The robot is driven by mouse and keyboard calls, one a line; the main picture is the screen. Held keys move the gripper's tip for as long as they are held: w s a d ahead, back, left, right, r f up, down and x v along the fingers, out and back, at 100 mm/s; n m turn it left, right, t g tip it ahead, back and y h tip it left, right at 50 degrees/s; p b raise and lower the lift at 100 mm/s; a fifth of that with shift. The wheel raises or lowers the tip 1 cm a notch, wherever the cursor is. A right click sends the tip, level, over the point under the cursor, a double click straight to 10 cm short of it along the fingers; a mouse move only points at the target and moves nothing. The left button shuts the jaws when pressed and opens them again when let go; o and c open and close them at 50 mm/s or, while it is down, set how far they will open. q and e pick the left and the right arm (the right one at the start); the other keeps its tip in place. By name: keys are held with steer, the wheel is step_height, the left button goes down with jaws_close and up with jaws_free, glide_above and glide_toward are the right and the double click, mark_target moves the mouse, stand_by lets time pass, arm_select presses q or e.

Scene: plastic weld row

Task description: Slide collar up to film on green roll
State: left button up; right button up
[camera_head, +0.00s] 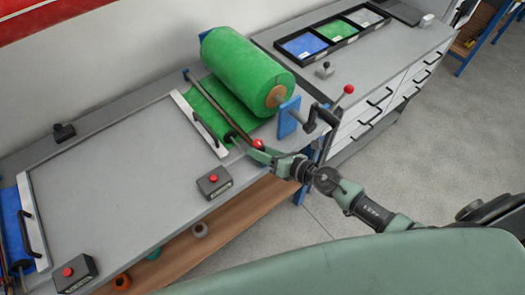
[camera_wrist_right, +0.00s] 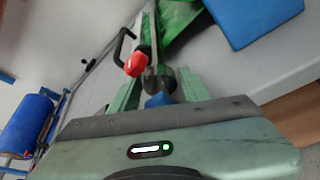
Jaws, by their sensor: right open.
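The green roll (camera_head: 240,66) lies on its shaft at the back of the bench, and its green film (camera_head: 222,100) comes down onto the bench top. In the right wrist view, a dark round piece (camera_wrist_right: 159,83), which looks like the collar, sits on a rod by the green film (camera_wrist_right: 182,22). A blue part (camera_wrist_right: 160,100) shows just nearer. My right gripper (camera_head: 243,150) is at the film's near edge; in its wrist view the open fingers (camera_wrist_right: 158,85) stand on either side of the dark piece. Contact cannot be told. My left gripper is not in view.
A red-knobbed lever (camera_head: 257,143) is close beside my right gripper. A white bar with a black handle (camera_head: 203,125) lies left of it. A button box (camera_head: 214,182) sits near the front edge. A crank (camera_head: 322,115) stands right. The middle bench top (camera_head: 120,175) is clear.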

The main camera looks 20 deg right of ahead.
mark_target(263, 148)
jaws_close()
steer(key=shift+w+a+p, duration=0.2)
steer(key=shift+w+a, duration=0.05)
steer(key=shift+w, duration=0.55)
steer(key=shift+w+a+p, duration=0.2)
steer(key=shift+w+a, duration=0.05)
steer(key=shift+w, duration=0.5)
steer(key=shift+w+a, duration=0.1)
steer(key=shift+w, duration=0.05)
jaws_free()
steer(key=v, duration=0.8)
